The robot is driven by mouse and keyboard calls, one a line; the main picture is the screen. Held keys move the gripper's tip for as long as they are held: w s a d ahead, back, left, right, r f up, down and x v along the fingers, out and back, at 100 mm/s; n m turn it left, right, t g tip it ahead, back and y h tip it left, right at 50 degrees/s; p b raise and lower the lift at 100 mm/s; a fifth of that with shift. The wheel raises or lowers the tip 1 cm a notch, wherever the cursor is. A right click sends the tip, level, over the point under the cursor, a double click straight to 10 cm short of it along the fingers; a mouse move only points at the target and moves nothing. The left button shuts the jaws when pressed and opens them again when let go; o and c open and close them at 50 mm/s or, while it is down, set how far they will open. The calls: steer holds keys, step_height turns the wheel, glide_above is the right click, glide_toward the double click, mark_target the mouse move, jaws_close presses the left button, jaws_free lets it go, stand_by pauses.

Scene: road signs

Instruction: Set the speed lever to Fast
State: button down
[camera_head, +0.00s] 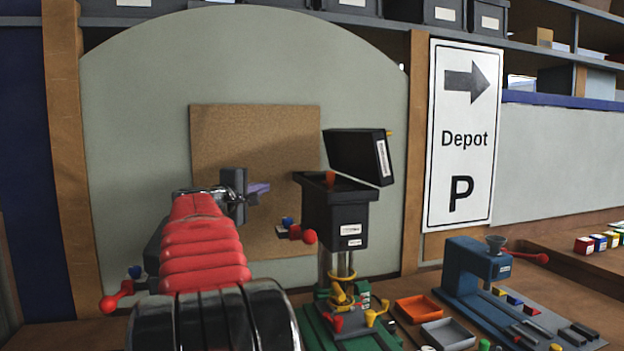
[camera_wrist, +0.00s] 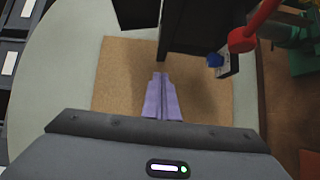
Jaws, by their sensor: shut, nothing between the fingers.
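A black machine (camera_head: 335,215) with a raised lid stands on a green base right of my arm. A lever with a red ball knob (camera_head: 309,237) and a blue part sticks out from its left side. In the wrist view the red knob (camera_wrist: 242,40) and blue part (camera_wrist: 215,60) lie to the right of my fingers. I cannot read any label to tell which lever sets speed. My gripper (camera_head: 264,187) has purple fingers, shut and empty, apart from the lever and left of the machine's top. The closed fingers (camera_wrist: 161,78) also show in the wrist view.
A cork board (camera_head: 255,125) is behind the gripper. Another red knob (camera_head: 110,303) sits low at left. A blue machine (camera_head: 475,275) with a red-knobbed lever stands at right, beyond an orange tray (camera_head: 418,308) and a grey tray (camera_head: 448,333). A Depot sign (camera_head: 463,140) hangs behind.

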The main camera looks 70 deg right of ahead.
steer(key=g, duration=0.1)
steer(key=m+g, duration=0.4)
glide_toward(312, 184)
steer(key=w+r, duration=0.3)
steer(key=shift+a+f+y, duration=0.15)
steer(key=shift+a+y, duration=0.25)
steer(key=shift+a, duration=0.1)
steer(key=x, duration=0.4)
steer(key=s+x, duration=0.1)
steer(key=x, duration=0.3)
steer(key=s+x, duration=0.1)
steer(key=x, duration=0.3)
steer(key=shift+s+a, duration=0.1)
steer(key=shift+a, duration=0.3)
steer(key=shift+s+d, duration=0.2)
steer(key=shift+s, duration=0.25)
steer(key=shift+s, duration=0.1)
